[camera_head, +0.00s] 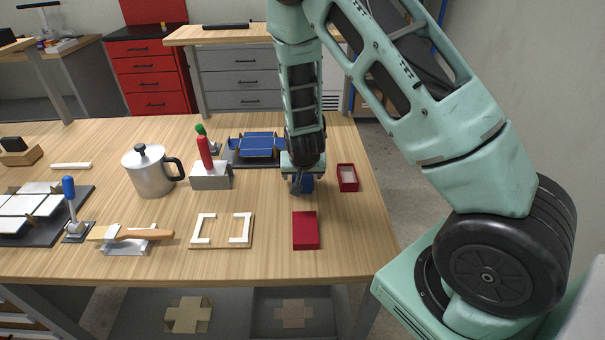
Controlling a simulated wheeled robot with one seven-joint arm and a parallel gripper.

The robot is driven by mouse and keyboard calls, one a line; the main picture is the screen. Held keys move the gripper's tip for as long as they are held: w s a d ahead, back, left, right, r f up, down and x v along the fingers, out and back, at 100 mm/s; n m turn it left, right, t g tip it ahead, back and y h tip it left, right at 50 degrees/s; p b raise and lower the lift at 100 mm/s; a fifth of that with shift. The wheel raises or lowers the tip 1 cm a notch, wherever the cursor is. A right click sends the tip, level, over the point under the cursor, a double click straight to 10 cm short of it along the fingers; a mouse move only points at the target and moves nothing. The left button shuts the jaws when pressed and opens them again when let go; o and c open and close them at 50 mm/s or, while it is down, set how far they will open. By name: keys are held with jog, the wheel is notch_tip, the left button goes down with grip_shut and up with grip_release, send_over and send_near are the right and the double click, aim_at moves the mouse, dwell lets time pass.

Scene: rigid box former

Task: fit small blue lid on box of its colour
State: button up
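My gripper (300,187) points down over the right part of the table. A small blue piece (308,184) shows at its fingers, partly hidden by them. I cannot tell whether it is the lid or the box, or whether the fingers grip it. An open red box (347,177) with a pale inside stands just right of my gripper. A flat red piece (306,230), which looks like a lid, lies nearer the table's front edge. Flat blue panels (257,145) lie on a dark fixture behind and left of my gripper.
Left of my gripper stand a grey block with a red-handled tool (206,160) and a metal pot (150,171). A board with white corner brackets (221,231) and a wooden-handled tool (130,233) lie in front. The table's right front corner is clear.

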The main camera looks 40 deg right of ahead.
jog(key=shift+r, duration=0.1)
jog(key=p+v, duration=0.3)
jog(key=v, duration=1.4)
jog(key=shift+s+r, duration=0.1)
jog(key=s+a+r+n+g+y, duration=0.1)
jog(key=s+a+n+g+y, duration=0.15)
jog(key=s+a, duration=0.4)
jog(key=s+a+r+n+g+y, duration=0.1)
jog(key=s+a+r+n+y, duration=0.2)
jog(key=a, duration=0.7)
jog(key=s+a+r+n, duration=0.2)
jog(key=s+n, duration=0.2)
jog(key=s, duration=0.2)
jog(key=s+a+r+n+g+h, duration=0.1)
jog(key=s+a+r+n, duration=0.1)
jog(key=s+n, duration=0.3)
jog(key=shift+s+a+r, duration=0.15)
jog(key=shift+s+a, duration=0.05)
jog(key=shift+s, duration=0.8)
jog(key=shift+g+h, duration=0.25)
